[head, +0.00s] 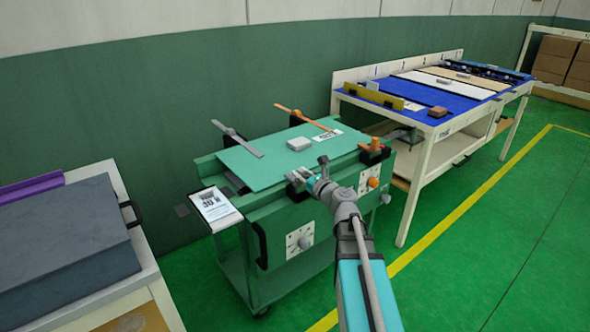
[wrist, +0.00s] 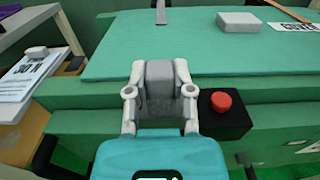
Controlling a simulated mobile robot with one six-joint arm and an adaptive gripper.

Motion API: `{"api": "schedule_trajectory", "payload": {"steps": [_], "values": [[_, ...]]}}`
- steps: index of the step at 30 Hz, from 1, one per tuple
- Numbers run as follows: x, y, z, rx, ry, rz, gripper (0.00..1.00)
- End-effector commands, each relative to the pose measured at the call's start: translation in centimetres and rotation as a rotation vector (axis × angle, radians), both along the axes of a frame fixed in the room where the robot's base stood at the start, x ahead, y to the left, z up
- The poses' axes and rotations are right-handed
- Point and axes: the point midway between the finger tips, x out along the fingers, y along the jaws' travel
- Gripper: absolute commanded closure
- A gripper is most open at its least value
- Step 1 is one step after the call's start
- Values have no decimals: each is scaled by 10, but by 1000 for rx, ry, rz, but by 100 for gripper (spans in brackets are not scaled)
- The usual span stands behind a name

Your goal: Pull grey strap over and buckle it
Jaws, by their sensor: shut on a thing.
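The grey strap (head: 237,138) reaches from the back left of the green panel (head: 262,160), its near end short of the front edge. Its end also shows at the top of the wrist view (wrist: 160,12). My gripper (head: 312,180) is at the front edge of the panel. In the wrist view my gripper (wrist: 160,95) is shut on a dark grey block-like part, which looks like the grey buckle (wrist: 159,78). The fingers hide its sides. The strap and the part in my gripper are apart.
An orange strap (head: 305,120) and an orange buckle (head: 373,149) are farther right. A pale grey block (head: 299,144) lies on the panel. A red button (wrist: 221,102) on a black box is right of my gripper. A printed card (head: 212,204) is at the left.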

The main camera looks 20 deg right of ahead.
Motion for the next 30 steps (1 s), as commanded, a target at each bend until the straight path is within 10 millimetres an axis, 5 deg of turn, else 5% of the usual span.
{"api": "schedule_trajectory", "payload": {"steps": [11, 12, 17, 30], "values": [[-8, -3, -1, -2, 2, -3, 100], [-8, -4, -1, -2, 2, -4, 66], [-7, -4, 0, -1, 1, -4, 36], [-7, -5, 0, -1, 1, -5, 34]]}}
